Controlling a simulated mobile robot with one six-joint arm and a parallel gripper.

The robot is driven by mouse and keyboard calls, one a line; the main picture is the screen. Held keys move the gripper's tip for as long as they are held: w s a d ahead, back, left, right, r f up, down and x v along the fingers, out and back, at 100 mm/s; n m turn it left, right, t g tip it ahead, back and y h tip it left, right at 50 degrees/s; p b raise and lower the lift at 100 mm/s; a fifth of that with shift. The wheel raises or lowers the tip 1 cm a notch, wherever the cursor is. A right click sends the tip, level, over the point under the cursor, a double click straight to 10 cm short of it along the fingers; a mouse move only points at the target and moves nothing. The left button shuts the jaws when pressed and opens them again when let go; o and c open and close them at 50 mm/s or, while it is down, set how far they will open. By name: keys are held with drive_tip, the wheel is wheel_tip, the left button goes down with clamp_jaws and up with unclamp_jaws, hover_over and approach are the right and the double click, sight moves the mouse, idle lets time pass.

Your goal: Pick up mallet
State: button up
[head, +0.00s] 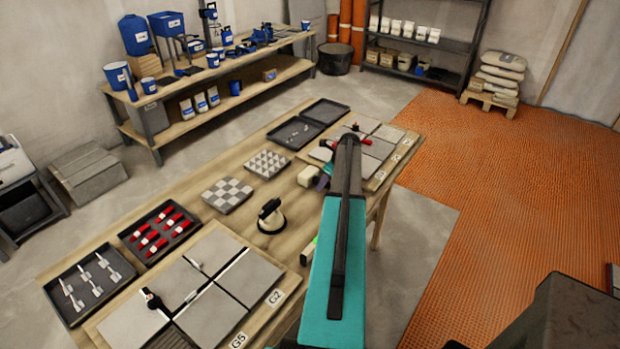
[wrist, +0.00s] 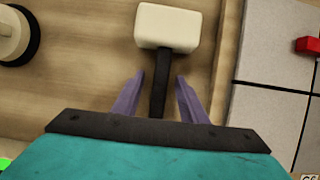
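The mallet (wrist: 168,27) lies on the wooden table with a cream-white head and a dark handle (wrist: 158,90). In the wrist view its head is at the top centre and its handle runs down between my fingers. My gripper (wrist: 158,82) is open, with one purple finger on each side of the handle and gaps visible. The lower part of the handle is hidden by my gripper body. In the head view the mallet head (head: 307,176) shows just left of my gripper (head: 325,180), which is mostly hidden by my arm.
A suction cup (head: 271,214) stands on the table to the left of my arm. Grey tiles (head: 372,146) with red caps lie beyond the mallet. Sample tile boards (head: 228,193) and a tray of red wedges (head: 157,232) are further left. Bare wood surrounds the mallet.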

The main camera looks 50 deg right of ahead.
clamp_jaws()
drive_tip(key=shift+r, duration=0.1)
idle(0.4)
wheel_tip(320, 180, up, 10)
drive_tip(key=b, duration=0.3)
drive_tip(key=shift+r, duration=0.15)
idle(0.4)
drive_tip(key=shift+w, duration=0.1)
idle(0.4)
